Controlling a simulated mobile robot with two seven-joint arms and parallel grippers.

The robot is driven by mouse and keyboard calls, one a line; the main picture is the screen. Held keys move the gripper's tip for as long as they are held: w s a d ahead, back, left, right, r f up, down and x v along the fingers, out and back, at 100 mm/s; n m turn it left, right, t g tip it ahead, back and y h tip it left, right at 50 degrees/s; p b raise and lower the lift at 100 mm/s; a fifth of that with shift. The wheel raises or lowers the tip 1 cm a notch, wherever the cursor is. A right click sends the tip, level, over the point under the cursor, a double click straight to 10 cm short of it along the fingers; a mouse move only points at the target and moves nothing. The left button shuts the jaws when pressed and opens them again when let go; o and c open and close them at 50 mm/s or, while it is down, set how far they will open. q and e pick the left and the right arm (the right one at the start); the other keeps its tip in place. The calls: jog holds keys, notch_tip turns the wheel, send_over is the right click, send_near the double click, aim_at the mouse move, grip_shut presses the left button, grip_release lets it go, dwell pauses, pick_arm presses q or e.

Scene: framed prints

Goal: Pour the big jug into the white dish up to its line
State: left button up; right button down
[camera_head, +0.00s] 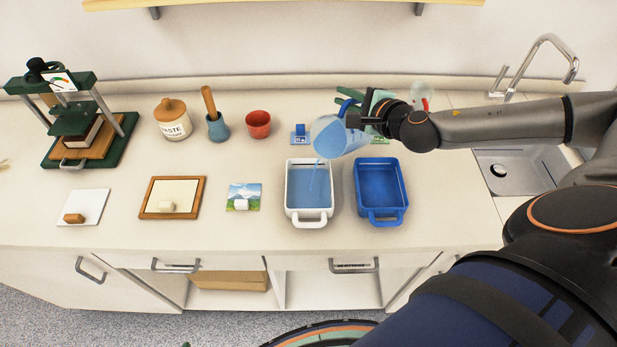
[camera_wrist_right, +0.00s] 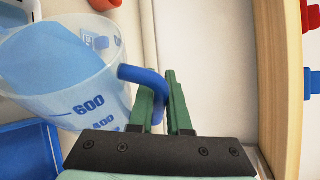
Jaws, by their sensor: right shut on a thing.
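The big jug (camera_head: 335,137) is clear with blue liquid in it and is tilted with its spout to the left, above the back of the white dish. In the right wrist view the jug (camera_wrist_right: 95,75) shows blue marks, 600 among them, and a blue handle (camera_wrist_right: 142,76). My right gripper (camera_wrist_right: 165,100) has its green fingers shut around that handle. A thin stream falls from the spout into the white dish (camera_head: 309,224), which has blue liquid across its bottom. I cannot make out the dish's line. My left gripper is not in view.
A blue dish (camera_head: 381,215) stands just right of the white one. A small picture card (camera_head: 244,192) lies left. A red cup (camera_head: 258,124), mortar (camera_head: 217,128) and paste jar (camera_head: 172,122) stand behind. The sink (camera_head: 513,172) is at the right. The counter's front strip is clear.

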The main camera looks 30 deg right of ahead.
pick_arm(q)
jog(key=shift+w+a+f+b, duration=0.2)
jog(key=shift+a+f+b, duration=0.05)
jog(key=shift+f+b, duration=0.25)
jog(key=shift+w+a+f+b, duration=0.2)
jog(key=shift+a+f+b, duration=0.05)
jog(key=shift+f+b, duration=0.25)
pick_arm(e)
jog(key=shift+s+a+n+t+h, duration=0.2)
jog(key=shift+a+n+t+h, duration=0.15)
jog(key=shift+a+n, duration=0.3)
dwell(1.4)
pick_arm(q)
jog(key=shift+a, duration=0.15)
